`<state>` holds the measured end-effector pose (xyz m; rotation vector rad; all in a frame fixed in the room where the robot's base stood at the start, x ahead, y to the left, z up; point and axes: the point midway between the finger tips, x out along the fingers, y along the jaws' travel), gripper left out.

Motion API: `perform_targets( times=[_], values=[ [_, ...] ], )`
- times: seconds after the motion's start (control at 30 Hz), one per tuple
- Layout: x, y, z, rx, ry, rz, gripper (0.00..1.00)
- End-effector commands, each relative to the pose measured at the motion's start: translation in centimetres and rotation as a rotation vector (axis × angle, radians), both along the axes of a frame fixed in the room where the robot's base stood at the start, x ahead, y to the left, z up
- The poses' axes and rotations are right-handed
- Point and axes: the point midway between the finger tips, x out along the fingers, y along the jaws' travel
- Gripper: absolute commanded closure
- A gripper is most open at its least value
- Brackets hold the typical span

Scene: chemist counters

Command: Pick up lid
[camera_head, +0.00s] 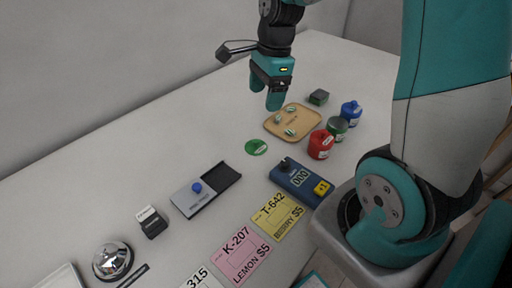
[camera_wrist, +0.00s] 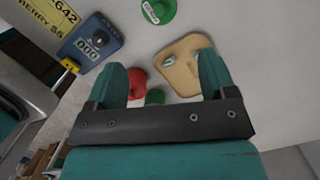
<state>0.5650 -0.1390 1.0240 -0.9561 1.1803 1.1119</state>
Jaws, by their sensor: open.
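A flat round green lid with a white label (camera_head: 256,147) lies on the white counter, left of a tan tray; it also shows at the top edge of the wrist view (camera_wrist: 158,11). My gripper (camera_head: 273,101) is open and empty, pointing down above the counter by the tray's far left side, apart from the lid. In the wrist view my gripper's two fingers (camera_wrist: 162,70) are spread, with the tray and a red container showing beyond them.
The tan tray (camera_head: 302,122) holds several small green-and-white pieces. Red (camera_head: 320,146), green (camera_head: 338,128) and blue (camera_head: 351,112) containers stand right of it. A blue counter device (camera_head: 290,176), price cards (camera_head: 240,254), a grey slide box (camera_head: 190,200) and a bell (camera_head: 112,260) lie nearer.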

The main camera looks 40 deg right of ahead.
Motion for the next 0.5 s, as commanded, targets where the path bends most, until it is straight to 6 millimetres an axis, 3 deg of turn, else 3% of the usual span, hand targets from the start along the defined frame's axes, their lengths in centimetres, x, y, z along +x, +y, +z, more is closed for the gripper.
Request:
perform_targets(
  times=[0.1,0.3,0.5],
  values=[
    [0.0,0.5,-3.0,0.002,0.007,0.003,0.23],
    [0.1,1.1,-7.0,0.001,0.004,0.004,0.23],
    [0.2,1.3,-8.6,0.000,0.000,0.004,0.23]
  ],
)
